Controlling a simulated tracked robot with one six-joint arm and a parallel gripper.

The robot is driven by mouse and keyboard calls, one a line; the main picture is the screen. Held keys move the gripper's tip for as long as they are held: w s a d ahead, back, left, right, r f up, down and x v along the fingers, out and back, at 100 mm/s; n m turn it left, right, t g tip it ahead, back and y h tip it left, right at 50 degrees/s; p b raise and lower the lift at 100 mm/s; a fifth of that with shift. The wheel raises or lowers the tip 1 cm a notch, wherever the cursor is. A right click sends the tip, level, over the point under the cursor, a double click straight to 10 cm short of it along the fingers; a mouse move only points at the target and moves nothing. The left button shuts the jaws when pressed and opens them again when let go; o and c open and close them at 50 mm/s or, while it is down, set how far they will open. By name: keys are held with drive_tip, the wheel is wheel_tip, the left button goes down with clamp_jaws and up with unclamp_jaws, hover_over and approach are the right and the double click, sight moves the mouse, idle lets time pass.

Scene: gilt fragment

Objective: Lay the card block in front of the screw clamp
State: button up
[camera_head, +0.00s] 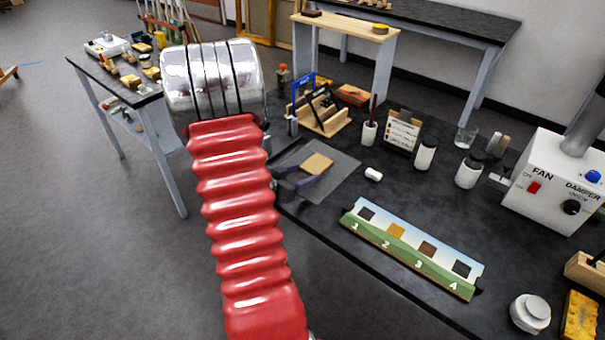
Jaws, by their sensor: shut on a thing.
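The tan, flat block (317,163) at the grey mat is most likely the card block. My gripper (304,174), with dark purplish fingers, is shut on its near left side. I cannot tell whether the block touches the mat or is held just above it. A small blue upright frame (302,84) at the back left of the black bench may be the screw clamp, but it is too small to be sure. My red bellows arm hides the bench's left edge.
The grey mat (340,178) lies under the gripper. A white cylinder (373,174) lies nearby. A numbered strip (412,248) lies at the front.

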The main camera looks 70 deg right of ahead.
drive_tip(key=shift+f, duration=0.3)
drive_tip(key=shift+a+f, duration=0.15)
drive_tip(key=shift+f, duration=0.25)
drive_tip(key=o, duration=0.8)
drive_tip(key=shift+s, duration=0.1)
drive_tip(key=shift+o, duration=1.2)
drive_tip(key=shift+s+f, duration=0.1)
drive_tip(key=shift+s, duration=0.05)
drive_tip(key=shift+r, duration=0.65)
drive_tip(key=v, duration=1.2)
drive_tip(key=shift+w+r, duration=0.2)
drive_tip(key=shift+r, duration=0.1)
